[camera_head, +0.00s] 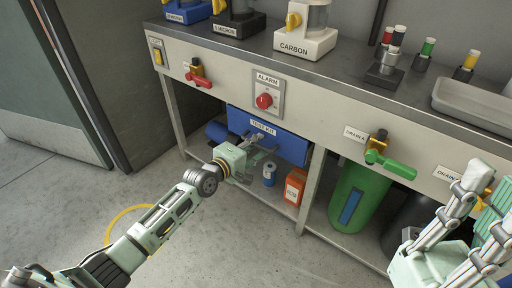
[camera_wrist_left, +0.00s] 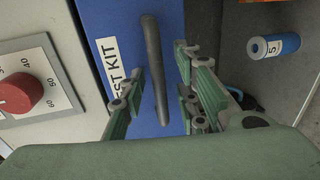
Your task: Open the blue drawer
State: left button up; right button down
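The blue drawer (camera_head: 285,143), labelled TEST KIT, sits under the counter and appears shut. In the left wrist view its blue front (camera_wrist_left: 105,18) carries a long dark bar handle (camera_wrist_left: 153,70). My left gripper (camera_head: 258,146) is at the drawer front in the head view and partly covers the handle. In the left wrist view the fingers of my left gripper (camera_wrist_left: 158,85) are spread apart, one on each side of the handle. Contact with the handle cannot be told. My right gripper (camera_head: 478,205) is at the right edge of the head view, away from the drawer, fingers apart and empty.
A red alarm knob (camera_head: 264,101) sits on the panel above the drawer. A blue-and-white can (camera_head: 269,174), an orange container (camera_head: 294,186) and a green cylinder (camera_head: 354,197) stand below. A green drain valve (camera_head: 390,163) juts out at right. The floor (camera_head: 235,235) in front is mostly clear.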

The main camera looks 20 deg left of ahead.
pick_arm(q)
jog(key=shift+w, duration=0.15)
grip_shut()
dwell(0.6)
